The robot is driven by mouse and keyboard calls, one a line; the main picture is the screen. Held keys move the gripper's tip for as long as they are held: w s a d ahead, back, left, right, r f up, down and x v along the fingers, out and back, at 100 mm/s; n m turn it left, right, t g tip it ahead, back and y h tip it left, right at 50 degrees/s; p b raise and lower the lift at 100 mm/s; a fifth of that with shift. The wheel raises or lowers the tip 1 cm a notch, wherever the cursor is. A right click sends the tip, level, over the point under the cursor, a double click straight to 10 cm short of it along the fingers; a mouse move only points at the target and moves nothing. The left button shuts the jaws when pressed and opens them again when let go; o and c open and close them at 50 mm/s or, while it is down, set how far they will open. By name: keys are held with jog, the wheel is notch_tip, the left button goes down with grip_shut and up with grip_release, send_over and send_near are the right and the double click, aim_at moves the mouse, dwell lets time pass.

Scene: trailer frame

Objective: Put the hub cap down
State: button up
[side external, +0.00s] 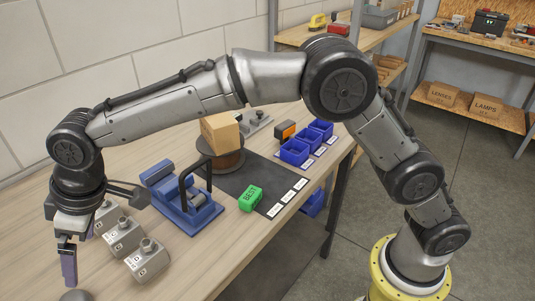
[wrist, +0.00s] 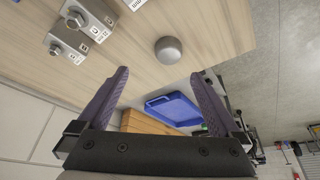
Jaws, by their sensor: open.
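The hub cap appears to be the small grey dome (wrist: 168,50) on the wooden tabletop in the wrist view. It also shows partly at the bottom edge of the side external view (side external: 76,295). My gripper (wrist: 160,78) is open, with its two purple fingers apart and nothing between them. In the wrist view the dome lies beyond the fingertips, roughly between their lines and clear of both. In the side external view my gripper (side external: 69,268) points down, just above and left of the dome in the picture.
Several grey knobbed boxes (side external: 147,263) stand close to my gripper. A blue clamp fixture (side external: 185,203), a carton (side external: 220,132) on a spool, a green block (side external: 251,199) and blue bins (side external: 294,152) stand farther off. The wrist view shows a blue tray (wrist: 172,108) beyond the table edge.

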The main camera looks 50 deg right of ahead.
jog(key=s+d+r+m+t, duration=0.1)
jog(key=s+d+r+m, duration=0.2)
jog(key=d, duration=0.6)
jog(key=s+d+r+h, duration=0.15)
jog(key=d+r, duration=0.25)
jog(key=d, duration=0.6)
jog(key=s+d+r+m+t, duration=0.1)
jog(key=s+d+r+m, duration=0.2)
jog(key=d, duration=0.6)
jog(key=s+d+f+m+h, duration=0.1)
jog(key=s+d+f, duration=0.1)
jog(key=s+d, duration=0.5)
jog(key=s+d+f+m+h, duration=0.1)
jog(key=s+d+f+m, duration=0.1)
jog(key=s+d, duration=0.5)
jog(key=s+f, duration=0.1)
jog(key=s, duration=0.4)
jog(key=shift+s+d+m+t, duration=0.3)
jog(key=shift+s, duration=0.1)
